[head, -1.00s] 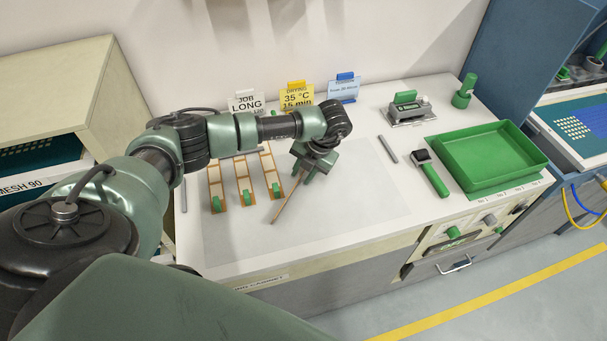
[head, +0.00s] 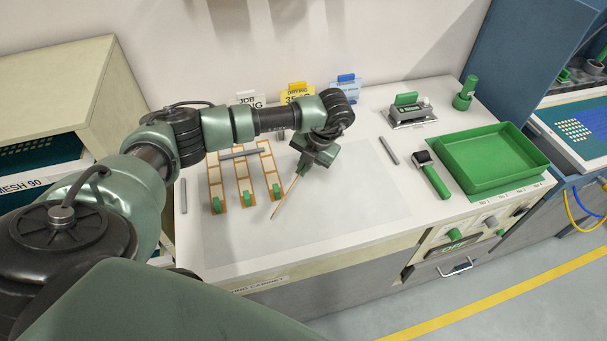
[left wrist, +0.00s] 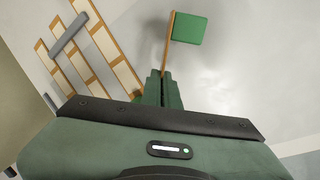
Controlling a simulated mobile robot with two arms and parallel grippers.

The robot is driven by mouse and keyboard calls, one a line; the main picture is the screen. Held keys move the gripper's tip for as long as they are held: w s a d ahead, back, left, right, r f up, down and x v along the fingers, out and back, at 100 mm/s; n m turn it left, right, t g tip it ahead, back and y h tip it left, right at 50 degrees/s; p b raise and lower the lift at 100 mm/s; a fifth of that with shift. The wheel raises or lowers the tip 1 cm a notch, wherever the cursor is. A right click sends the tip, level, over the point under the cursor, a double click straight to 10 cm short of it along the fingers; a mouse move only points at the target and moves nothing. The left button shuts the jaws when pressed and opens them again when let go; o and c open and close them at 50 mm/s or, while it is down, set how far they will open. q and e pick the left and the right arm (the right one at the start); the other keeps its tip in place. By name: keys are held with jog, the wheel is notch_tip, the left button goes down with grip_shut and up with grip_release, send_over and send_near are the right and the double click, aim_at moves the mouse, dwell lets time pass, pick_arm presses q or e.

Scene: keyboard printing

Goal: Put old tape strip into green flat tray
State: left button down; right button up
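My left gripper (head: 304,167) is shut on a thin tan strip (head: 287,195), seen nearly edge-on and slanting down to the left. In the left wrist view the fingers (left wrist: 163,88) pinch one end of this strip (left wrist: 167,48), and a green tab (left wrist: 190,28) stands out at its far end. The strip appears held above the worktop; I take it as the old tape strip. The green flat tray (head: 490,160) is empty at the right of the worktop, well apart from the gripper. My right gripper is not in view.
Three orange-edged strips (head: 243,177) with green tabs lie left of the gripper, a grey bar across them. A green-handled tool (head: 434,177) and a grey rod (head: 388,150) lie between gripper and tray. A device (head: 408,112) and sign cards (head: 345,88) stand behind.

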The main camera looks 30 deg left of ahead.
pick_arm(q)
notch_tip(320, 180, up, 17)
jog(key=b, duration=0.3)
